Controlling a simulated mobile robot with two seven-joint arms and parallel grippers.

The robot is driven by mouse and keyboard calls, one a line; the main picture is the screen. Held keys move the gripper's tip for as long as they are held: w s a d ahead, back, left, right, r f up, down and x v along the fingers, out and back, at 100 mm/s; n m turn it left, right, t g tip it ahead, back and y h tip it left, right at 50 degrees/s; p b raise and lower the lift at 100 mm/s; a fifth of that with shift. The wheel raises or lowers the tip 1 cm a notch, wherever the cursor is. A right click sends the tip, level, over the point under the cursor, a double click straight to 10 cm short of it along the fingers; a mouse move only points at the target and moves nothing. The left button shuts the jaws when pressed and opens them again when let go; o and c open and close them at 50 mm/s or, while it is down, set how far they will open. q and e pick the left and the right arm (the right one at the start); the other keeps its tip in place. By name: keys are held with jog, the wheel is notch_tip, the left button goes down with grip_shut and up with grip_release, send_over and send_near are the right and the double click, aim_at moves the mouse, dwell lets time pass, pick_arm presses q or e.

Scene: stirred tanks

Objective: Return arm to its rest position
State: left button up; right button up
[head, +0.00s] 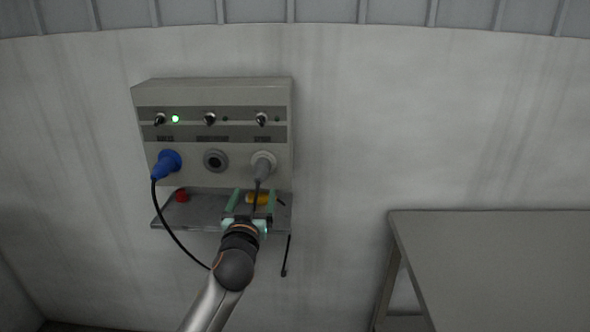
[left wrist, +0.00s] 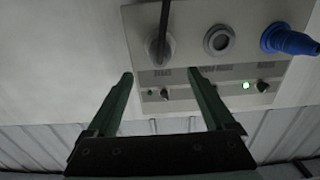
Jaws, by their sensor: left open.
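My left arm comes in from below in the head view. Its gripper (head: 252,201) is open, with green fingers spread in front of the shelf under the wall box. In the left wrist view the open fingers (left wrist: 160,76) point toward the box, with nothing gripped. The grey plug (head: 263,164) sits in the right socket; its dark cable hangs down and appears between the fingers in the head view. In the left wrist view this cable (left wrist: 163,22) shows beyond the fingertips. My right gripper is in neither view.
The wall box (head: 281,128) has three switches and a lit green lamp (head: 175,118). A blue plug (head: 167,163) fills the left socket; the middle socket (head: 215,160) is empty. A grey table (head: 500,260) stands right.

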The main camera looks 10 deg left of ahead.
pick_arm(q)
jog(key=s+d+f+m+g+h, duration=0.1)
jog(key=s+f, duration=0.2)
jog(key=f, duration=0.4)
jog(key=s+d+f+m+g+h, duration=0.1)
jog(key=s+f, duration=0.2)
jog(key=f, duration=0.3)
jog(key=s+d+f+m+g+h, duration=0.1)
jog(key=s+d+f+g+h, duration=0.1)
jog(key=s+f, duration=0.9)
jog(key=s+d+f+m+g+h, duration=0.1)
jog(key=s+d+f+g+h, duration=0.1)
jog(key=s+f, duration=0.9)
jog(key=s+d+g, duration=0.1)
jog(key=s+g, duration=0.1)
jog(key=s, duration=0.4)
jog(key=shift+s+d+f, duration=0.15)
jog(key=shift+d+f, duration=0.1)
jog(key=shift+d, duration=0.1)
